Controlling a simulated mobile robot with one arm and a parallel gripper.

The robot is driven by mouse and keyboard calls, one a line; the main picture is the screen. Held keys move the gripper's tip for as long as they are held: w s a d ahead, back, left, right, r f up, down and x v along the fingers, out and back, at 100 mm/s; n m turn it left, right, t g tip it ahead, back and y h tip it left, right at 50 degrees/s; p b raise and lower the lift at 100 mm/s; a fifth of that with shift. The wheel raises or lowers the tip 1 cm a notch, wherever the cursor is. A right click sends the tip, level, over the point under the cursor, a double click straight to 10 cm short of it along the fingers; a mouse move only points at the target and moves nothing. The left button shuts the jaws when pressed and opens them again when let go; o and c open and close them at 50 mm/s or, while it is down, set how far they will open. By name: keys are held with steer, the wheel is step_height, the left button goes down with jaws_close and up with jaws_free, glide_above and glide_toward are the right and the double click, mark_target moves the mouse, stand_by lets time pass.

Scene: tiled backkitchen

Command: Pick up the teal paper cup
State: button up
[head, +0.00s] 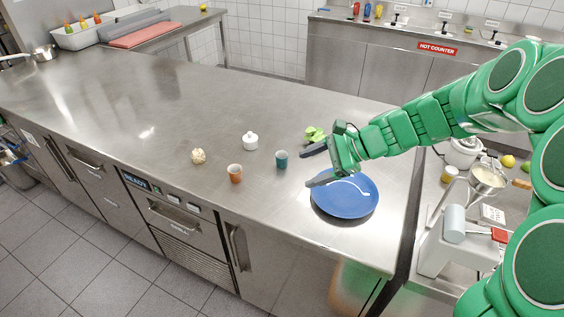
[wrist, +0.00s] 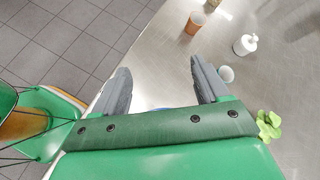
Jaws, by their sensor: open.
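The teal paper cup (head: 281,160) stands upright on the steel counter, left of my gripper. In the wrist view the cup (wrist: 227,74) shows its pale rim just right of the right finger, which partly hides it. My gripper (head: 311,167) is open and empty, above the counter near the blue plate.
A blue plate (head: 346,209) lies below my gripper. The counter's left is mostly clear.

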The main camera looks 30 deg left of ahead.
steer(key=w+a+f+m+y, duration=0.2)
steer(key=w+a+f+m, duration=0.15)
steer(key=w+a, duration=0.2)
steer(key=m+t, duration=0.2)
steer(key=m, duration=0.2)
glide_toward(277, 156)
steer(key=shift+s+a+f+y, duration=0.2)
steer(key=shift+s+a+f, duration=0.1)
steer(key=shift+s, duration=0.15)
steer(key=shift+s+a+f+y, duration=0.2)
steer(key=shift+s+f, duration=0.05)
steer(key=shift+s, duration=0.15)
steer(key=shift+w+a+f, duration=0.2)
steer(key=shift+w+f, duration=0.2)
steer(key=shift+x, duration=1.35)
steer(key=shift+w+r+x, duration=0.1)
steer(key=shift+w+x, duration=0.05)
steer(key=shift+x, duration=1.1)
steer(key=shift+w+r+x, duration=0.15)
steer(key=shift+x, duration=1.1)
steer(key=shift+a, duration=0.15)
steer(key=shift+s, duration=0.1)
steer(key=c, duration=1.1)
steer(key=shift+r, duration=0.1)
